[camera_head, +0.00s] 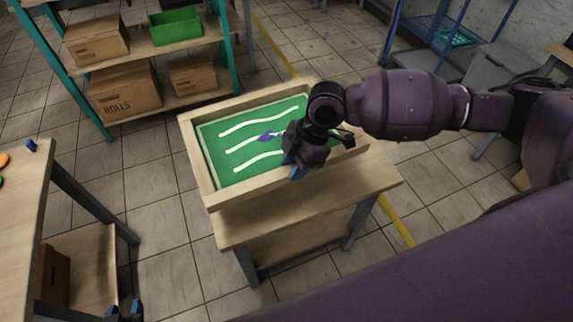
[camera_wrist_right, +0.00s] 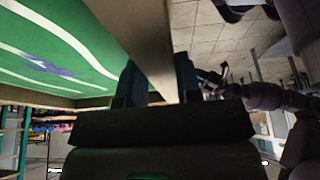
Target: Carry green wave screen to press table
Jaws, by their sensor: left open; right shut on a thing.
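The green wave screen (camera_head: 250,158) is a wooden frame around a green panel with white wavy lines and a purple mark. It also shows in the right wrist view (camera_wrist_right: 62,38). It lies over a small wooden table (camera_head: 373,186); I cannot tell whether it rests on it or is held just above. My right gripper (camera_head: 292,160) is shut on the frame's near right side; the wrist view shows the fingers either side of the wooden bar (camera_wrist_right: 143,40). My left gripper (camera_head: 124,309) is open and empty at the bottom left. Which table is the press table is unclear.
A shelf with cardboard boxes (camera_head: 125,92) and a green bin (camera_head: 175,27) stands at the back left. A wooden table (camera_head: 22,190) is at the left edge. A blue rack (camera_head: 440,35) stands at the back right. Tiled floor is clear between the tables.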

